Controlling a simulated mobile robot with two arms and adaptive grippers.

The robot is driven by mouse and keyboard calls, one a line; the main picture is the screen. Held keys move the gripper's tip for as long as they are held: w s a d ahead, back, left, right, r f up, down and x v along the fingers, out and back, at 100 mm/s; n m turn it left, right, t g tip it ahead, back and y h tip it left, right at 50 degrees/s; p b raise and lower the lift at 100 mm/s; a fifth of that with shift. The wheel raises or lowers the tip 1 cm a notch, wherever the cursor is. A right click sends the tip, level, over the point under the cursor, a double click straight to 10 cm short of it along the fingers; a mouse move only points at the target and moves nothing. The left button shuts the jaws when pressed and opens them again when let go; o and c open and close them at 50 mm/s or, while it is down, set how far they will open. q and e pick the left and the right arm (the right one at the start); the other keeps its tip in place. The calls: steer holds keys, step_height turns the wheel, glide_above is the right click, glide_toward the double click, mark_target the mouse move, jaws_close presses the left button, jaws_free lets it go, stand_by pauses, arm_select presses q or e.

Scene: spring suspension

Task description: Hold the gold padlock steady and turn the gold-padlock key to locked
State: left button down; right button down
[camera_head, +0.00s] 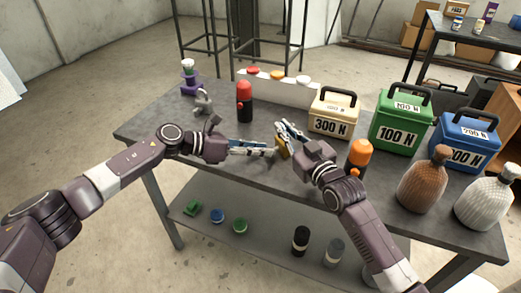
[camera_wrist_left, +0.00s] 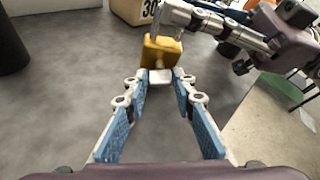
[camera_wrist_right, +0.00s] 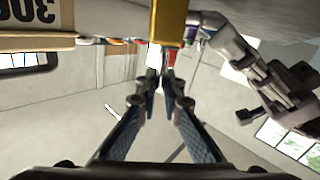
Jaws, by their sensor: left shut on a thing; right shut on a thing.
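The gold padlock (camera_head: 283,151) is held above the table between my two grippers. In the left wrist view the gold padlock (camera_wrist_left: 162,50) shows its body, with a silver key (camera_wrist_left: 159,76) at its near face. My left gripper (camera_wrist_left: 160,78) is shut on the key's head. My right gripper (camera_head: 284,130) comes in from the right and is shut on the padlock near its top. In the right wrist view the padlock (camera_wrist_right: 168,22) is cut off at the top edge. The exact grip there and the key's turn angle are hard to tell.
Behind stand a red-black bottle (camera_head: 244,100), a cream box (camera_head: 333,115), a green box (camera_head: 400,124) and a blue box (camera_head: 466,143). A grey padlock-like thing (camera_head: 203,102) stands left. An orange-capped bottle (camera_head: 358,153) is close to my right arm.

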arm_select(q)
steer(key=shift+w+a+n, duration=0.1)
steer(key=shift+n, duration=0.3)
steer(key=c, duration=1.6)
jaws_free()
steer(key=v, duration=1.2)
steer(key=shift+w, duration=0.15)
steer(key=shift+c, duration=0.3)
